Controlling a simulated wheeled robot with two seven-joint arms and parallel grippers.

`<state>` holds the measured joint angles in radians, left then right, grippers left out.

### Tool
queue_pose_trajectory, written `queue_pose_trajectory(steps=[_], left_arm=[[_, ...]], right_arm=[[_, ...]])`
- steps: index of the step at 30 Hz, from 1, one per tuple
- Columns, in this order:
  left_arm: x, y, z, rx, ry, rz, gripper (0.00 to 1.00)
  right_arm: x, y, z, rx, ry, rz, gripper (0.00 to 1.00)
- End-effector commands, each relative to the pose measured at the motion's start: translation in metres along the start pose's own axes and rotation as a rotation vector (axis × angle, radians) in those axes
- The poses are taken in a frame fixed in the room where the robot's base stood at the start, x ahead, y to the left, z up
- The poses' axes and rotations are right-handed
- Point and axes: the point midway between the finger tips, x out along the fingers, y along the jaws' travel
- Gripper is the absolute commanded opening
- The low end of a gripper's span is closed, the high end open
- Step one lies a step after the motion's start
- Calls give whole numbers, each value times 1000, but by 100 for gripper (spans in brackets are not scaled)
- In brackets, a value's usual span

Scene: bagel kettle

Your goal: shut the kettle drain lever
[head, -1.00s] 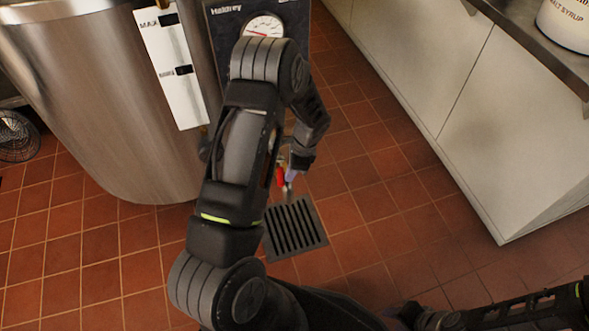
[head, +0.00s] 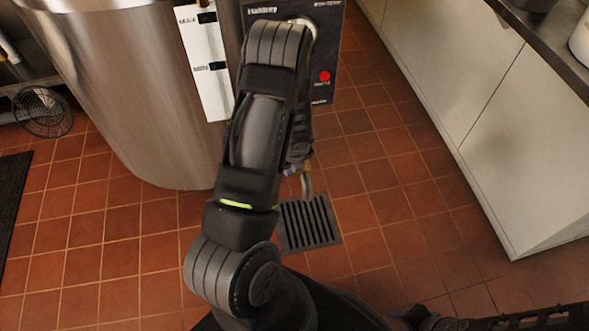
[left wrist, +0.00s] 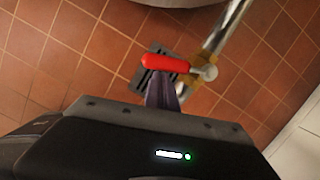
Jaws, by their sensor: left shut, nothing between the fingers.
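The steel kettle (head: 130,100) stands at the upper left. Its drain pipe (head: 306,185) ends above a floor grate and also shows in the left wrist view (left wrist: 226,30). The red drain lever (left wrist: 165,63) shows in the left wrist view, pointing left from its pivot and lying across the pipe. In the head view my left arm hides it. My left gripper (left wrist: 163,88) is shut and empty, its fingertips right at the red handle; I cannot tell if they touch. In the head view this gripper (head: 291,170) is mostly hidden. My right gripper (head: 405,318) is dark and unclear at the bottom edge.
A black floor grate (head: 309,224) lies under the drain. A control panel (head: 328,50) with a red button is on the kettle's front. White cabinets (head: 480,110) line the right side. Tiled floor between is clear.

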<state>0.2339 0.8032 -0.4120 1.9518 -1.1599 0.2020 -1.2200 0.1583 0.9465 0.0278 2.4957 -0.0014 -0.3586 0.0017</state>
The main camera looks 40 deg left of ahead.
Motion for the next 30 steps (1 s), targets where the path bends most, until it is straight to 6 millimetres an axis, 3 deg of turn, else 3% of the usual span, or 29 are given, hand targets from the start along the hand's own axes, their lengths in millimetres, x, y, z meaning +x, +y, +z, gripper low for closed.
queue_pose_trajectory(steps=[9,30], left_arm=[[3,6,14,241,0,-59,0],[5,6,20,233,-3,-58,0]], right_arm=[[-8,-3,0,0,1,0,36],[-10,-4,0,-1,1,0,36]])
